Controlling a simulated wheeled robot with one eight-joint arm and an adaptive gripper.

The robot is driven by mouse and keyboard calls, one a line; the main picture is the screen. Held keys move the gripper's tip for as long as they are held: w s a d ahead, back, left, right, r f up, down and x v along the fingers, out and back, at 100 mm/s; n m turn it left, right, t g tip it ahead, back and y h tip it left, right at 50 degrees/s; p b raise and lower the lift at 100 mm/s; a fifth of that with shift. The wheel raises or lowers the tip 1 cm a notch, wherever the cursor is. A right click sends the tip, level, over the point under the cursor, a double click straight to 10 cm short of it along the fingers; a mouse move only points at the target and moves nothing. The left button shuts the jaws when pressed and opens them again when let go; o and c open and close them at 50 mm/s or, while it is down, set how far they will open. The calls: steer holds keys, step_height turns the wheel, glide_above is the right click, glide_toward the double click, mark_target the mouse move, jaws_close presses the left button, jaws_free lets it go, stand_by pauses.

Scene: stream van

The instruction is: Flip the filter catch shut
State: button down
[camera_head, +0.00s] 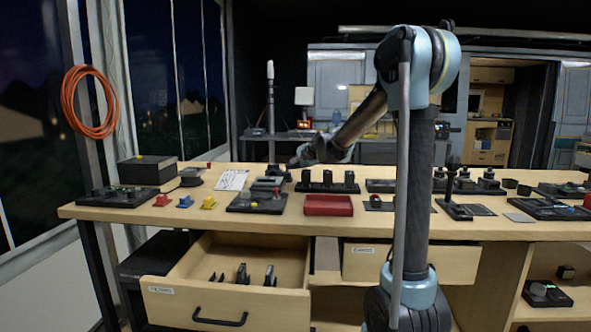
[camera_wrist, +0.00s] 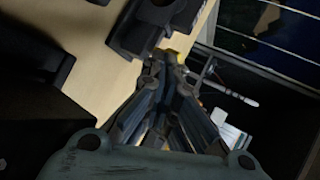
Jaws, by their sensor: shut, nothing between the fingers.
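My gripper (camera_head: 296,161) is at the end of my arm above the back edge of the wooden bench, left of the middle. It is shut and empty; its fingertips also show in the wrist view (camera_wrist: 167,60). In the wrist view a dark fixture (camera_wrist: 150,25) on the bench lies just beyond the fingertips; I cannot tell whether they touch. I cannot make out the filter catch for certain in either view. A dark panel device (camera_head: 257,201) and a row of black upright blocks (camera_head: 327,184) stand on the bench near my gripper.
A red tray (camera_head: 328,206) sits at the bench's front edge. Red (camera_head: 162,200), blue (camera_head: 185,201) and yellow (camera_head: 208,202) small pieces lie to the left, near a black box (camera_head: 147,169). An open drawer (camera_head: 228,300) juts out below. Dark devices crowd the bench's right side.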

steer(key=shift+a, duration=0.95)
steer(key=s+d, duration=0.2)
steer(key=s, duration=0.1)
steer(key=shift+s+d, duration=0.25)
steer(key=shift+s, duration=0.05)
steer(key=v, duration=0.9)
steer(key=shift+w+r, duration=0.1)
steer(key=shift+s+d+r, duration=0.1)
steer(key=shift+s+r, duration=0.05)
steer(key=shift+s, duration=0.1)
